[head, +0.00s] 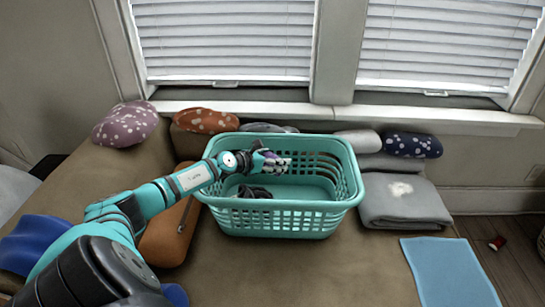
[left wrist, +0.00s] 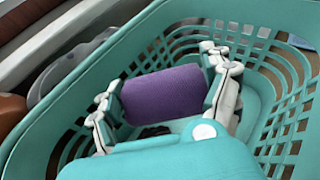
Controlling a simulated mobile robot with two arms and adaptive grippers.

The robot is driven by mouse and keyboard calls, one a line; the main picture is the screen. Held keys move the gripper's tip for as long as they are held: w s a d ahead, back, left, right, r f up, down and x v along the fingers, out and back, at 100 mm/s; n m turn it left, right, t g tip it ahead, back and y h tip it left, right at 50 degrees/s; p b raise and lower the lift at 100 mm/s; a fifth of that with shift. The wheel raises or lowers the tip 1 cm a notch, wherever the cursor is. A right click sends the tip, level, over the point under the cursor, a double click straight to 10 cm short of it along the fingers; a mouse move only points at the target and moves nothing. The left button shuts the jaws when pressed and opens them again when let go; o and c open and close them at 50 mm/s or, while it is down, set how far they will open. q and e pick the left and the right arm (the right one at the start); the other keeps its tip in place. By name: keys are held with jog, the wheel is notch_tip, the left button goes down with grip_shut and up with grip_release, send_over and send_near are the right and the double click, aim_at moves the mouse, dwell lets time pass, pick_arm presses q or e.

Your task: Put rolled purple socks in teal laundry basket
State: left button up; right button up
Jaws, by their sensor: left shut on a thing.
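The teal laundry basket (head: 290,217) stands upright on the brown couch in the middle of the head view. My left gripper (head: 272,163) reaches over its left side into the opening. In the left wrist view, my left gripper (left wrist: 165,95) is shut on the rolled purple socks (left wrist: 163,94), with a finger at each end of the roll. The basket's slotted walls (left wrist: 75,75) surround the gripper there. In the head view the gripper mostly hides the socks. A dark item (head: 254,192) lies on the basket floor. My right gripper does not show.
Patterned pillows, purple (head: 126,124), orange (head: 206,121) and navy (head: 412,145), lie along the back. A folded grey blanket (head: 403,203) sits right of the basket, and a light blue cloth (head: 448,270) lies at front right. The couch front (head: 300,275) is clear.

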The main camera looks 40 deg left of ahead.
pick_arm(q)
jog(key=o, duration=1)
jog(key=shift+s, duration=0.1)
jog(key=shift+s+a+r, duration=0.1)
jog(key=shift+s, duration=0.15)
jog(key=v, duration=1.1)
jog(key=shift+s, duration=0.1)
